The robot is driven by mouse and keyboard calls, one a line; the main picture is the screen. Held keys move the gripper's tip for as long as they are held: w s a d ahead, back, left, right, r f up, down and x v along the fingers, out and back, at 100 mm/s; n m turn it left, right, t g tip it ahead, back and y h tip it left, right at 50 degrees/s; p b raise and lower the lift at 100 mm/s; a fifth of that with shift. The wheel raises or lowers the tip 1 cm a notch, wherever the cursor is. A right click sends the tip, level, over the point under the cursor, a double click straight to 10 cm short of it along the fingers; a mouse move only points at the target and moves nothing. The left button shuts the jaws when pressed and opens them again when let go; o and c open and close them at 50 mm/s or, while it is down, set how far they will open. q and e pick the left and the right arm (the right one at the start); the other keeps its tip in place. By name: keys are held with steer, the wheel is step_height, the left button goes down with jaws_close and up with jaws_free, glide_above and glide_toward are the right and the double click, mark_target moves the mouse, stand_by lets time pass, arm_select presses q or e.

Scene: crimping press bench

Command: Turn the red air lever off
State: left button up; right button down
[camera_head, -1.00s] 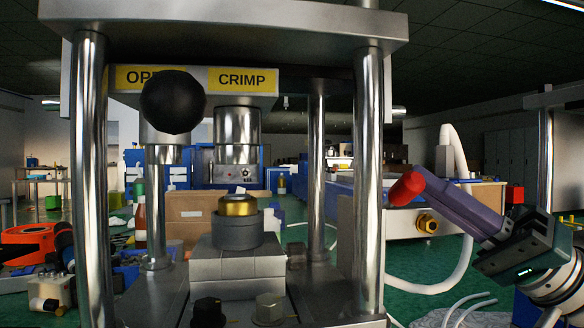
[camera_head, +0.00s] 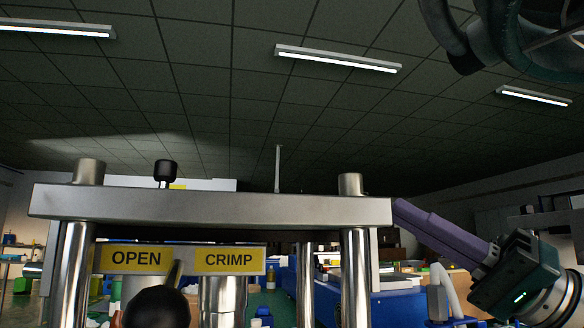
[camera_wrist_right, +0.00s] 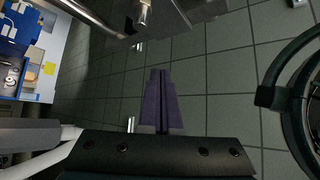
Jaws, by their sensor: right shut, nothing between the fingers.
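The red air lever does not show in either view now. My right gripper (camera_head: 399,207) has long purple fingers, shut together with nothing between them. In the head view its tips are by the right end of the press's top beam (camera_head: 215,207); I cannot tell whether they touch it. In the right wrist view the shut fingers (camera_wrist_right: 160,75) point over a tiled surface, with no lever at their tips. My left gripper is not in view.
The press has OPEN and CRIMP labels (camera_head: 180,260), steel posts (camera_head: 354,275) and a black ball knob (camera_head: 156,308). A dark curved object (camera_head: 470,45) hangs at upper right; a dark ring (camera_wrist_right: 300,95) shows in the wrist view. Ceiling space above the press is clear.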

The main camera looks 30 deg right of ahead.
step_height(320, 180, up, 8)
steer(key=p, duration=0.2)
steer(key=shift+f, duration=0.15)
stand_by(0.4)
